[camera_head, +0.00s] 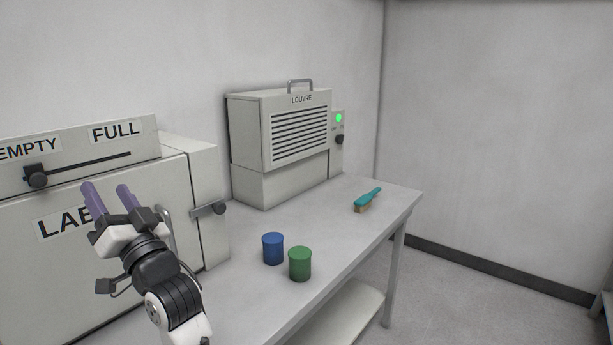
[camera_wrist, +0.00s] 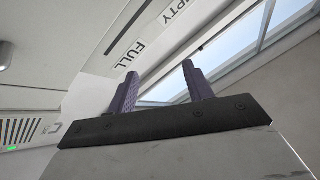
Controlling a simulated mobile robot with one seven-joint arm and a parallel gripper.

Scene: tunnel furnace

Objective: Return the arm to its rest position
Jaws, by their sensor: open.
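My gripper (camera_head: 107,194) is raised in front of the large grey-white cabinet at the left in the head view. Its two purple fingers point up and are apart, with nothing between them. In the wrist view the fingers (camera_wrist: 159,88) also stand apart and empty, with the cabinet's FULL and EMPTY labels, a wall and a window beyond. My arm rises from the bottom of the head view and hides part of the cabinet's LAB label.
The cabinet (camera_head: 200,165) has a slider and a door handle (camera_head: 208,210). A LOUVRE unit (camera_head: 250,135) with a green light stands behind on the table (camera_head: 345,235). A blue canister (camera_head: 273,249), a green canister (camera_head: 300,265) and a teal brush (camera_head: 368,199) are on the table.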

